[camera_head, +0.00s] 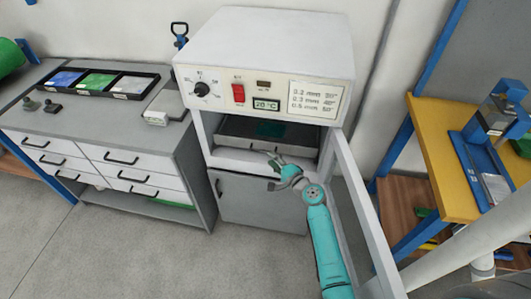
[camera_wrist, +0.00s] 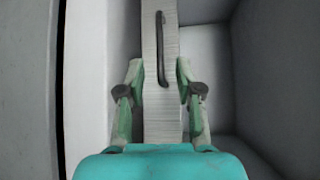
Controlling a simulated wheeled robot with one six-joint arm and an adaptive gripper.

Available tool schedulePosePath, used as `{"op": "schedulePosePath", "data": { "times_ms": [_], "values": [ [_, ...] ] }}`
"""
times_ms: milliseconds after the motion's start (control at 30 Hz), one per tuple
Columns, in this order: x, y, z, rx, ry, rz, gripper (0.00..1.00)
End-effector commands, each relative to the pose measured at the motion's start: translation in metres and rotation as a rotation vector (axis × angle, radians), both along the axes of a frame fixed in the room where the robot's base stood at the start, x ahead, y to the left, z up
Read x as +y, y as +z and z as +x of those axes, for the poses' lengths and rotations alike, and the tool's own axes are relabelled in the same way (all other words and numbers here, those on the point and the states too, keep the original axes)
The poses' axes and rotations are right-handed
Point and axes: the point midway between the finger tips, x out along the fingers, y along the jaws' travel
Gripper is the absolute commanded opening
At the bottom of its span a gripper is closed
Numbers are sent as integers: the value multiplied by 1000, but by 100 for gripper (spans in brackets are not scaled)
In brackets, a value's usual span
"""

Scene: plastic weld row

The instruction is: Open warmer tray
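The warmer (camera_head: 265,45) is a white cabinet with a dial, a red switch and a display reading about 28 °C. Its door (camera_head: 372,215) stands open to the right. The grey warmer tray (camera_head: 232,128) sits inside the opening, with a dark teal patch on it. In the wrist view, the tray's pale front (camera_wrist: 150,105) runs up the middle and carries a dark bar handle (camera_wrist: 162,50). My gripper (camera_head: 272,168) is in front of the opening. In the wrist view, its fingers (camera_wrist: 159,72) are apart, one on each side of the handle, with nothing held.
A grey drawer bench (camera_head: 120,135) with a tray of colored bins (camera_head: 95,84) and a small white device (camera_head: 165,107) stands left. A yellow-topped bench (camera_head: 440,150) with a blue machine stands right. Open floor lies at lower left. The open door is close beside my arm.

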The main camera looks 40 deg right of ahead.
Motion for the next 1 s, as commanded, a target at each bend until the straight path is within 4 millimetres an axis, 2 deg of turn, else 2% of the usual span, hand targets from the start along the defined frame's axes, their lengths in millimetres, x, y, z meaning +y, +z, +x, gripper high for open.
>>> {"op": "schedulePosePath", "data": {
  "times_ms": [100, 300, 500, 767, 900, 1000],
  "values": [
    [-2, -2, 22, 0, 2, -1, 35],
    [-5, -6, 46, 0, 1, -1, 35],
    [-6, -8, 56, 1, 0, -1, 35],
    [-6, -8, 56, 1, 0, -1, 35],
    [-6, -8, 56, 1, 0, -1, 0],
    [-6, -8, 56, 1, 0, -1, 0]
  ]
}}
